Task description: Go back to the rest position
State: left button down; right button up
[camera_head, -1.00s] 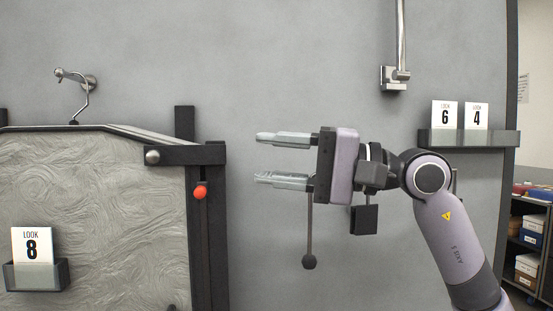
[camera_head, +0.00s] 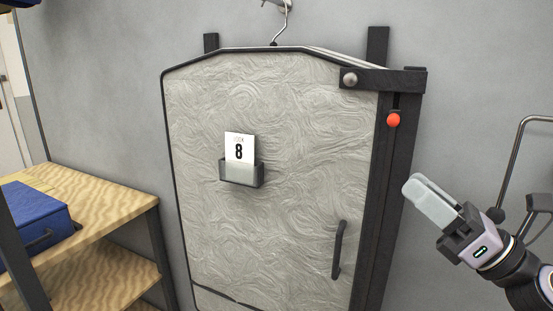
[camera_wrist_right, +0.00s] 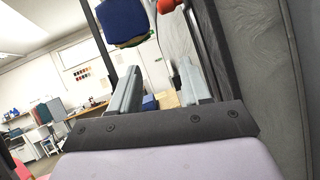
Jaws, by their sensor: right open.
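My right gripper (camera_head: 432,200) is in the head view at the right, beside the dark frame of the garment bag. In the right wrist view its two pale fingers (camera_wrist_right: 160,95) stand apart with nothing between them. The grey swirl-patterned garment bag (camera_head: 280,140) hangs on the wall in the middle of the head view. Its red knob (camera_head: 393,120) is at the top right of the frame, up and left of my right gripper and apart from it. My left gripper is not in view.
A card marked 8 (camera_head: 239,148) sits in a holder (camera_head: 242,173) on the bag. A dark handle (camera_head: 338,250) is low on the bag. A wooden shelf unit (camera_head: 120,212) with a blue box (camera_head: 36,222) stands at the left. A bent metal rail (camera_head: 512,165) is on the wall at the right.

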notch_tip(320, 180, down, 24)
jog(key=s+d+m+t+h+p, duration=0.25)
jog(key=m+h, duration=1.15)
jog(key=m, duration=1.4)
jog(key=s+a+f+m+g+h, duration=0.1)
jog(key=s+f+m+g, duration=0.2)
jog(key=s+f+m, duration=0.3)
jog(key=s+a+f+m+g, duration=0.2)
jog(key=s+f+m+g, duration=0.2)
jog(key=s+f+m, duration=0.3)
notch_tip(320, 180, down, 7)
jog(key=s, duration=0.3)
jog(key=shift+a+r+h, duration=0.15)
jog(key=shift+a+h, duration=0.15)
jog(key=shift+h, duration=0.1)
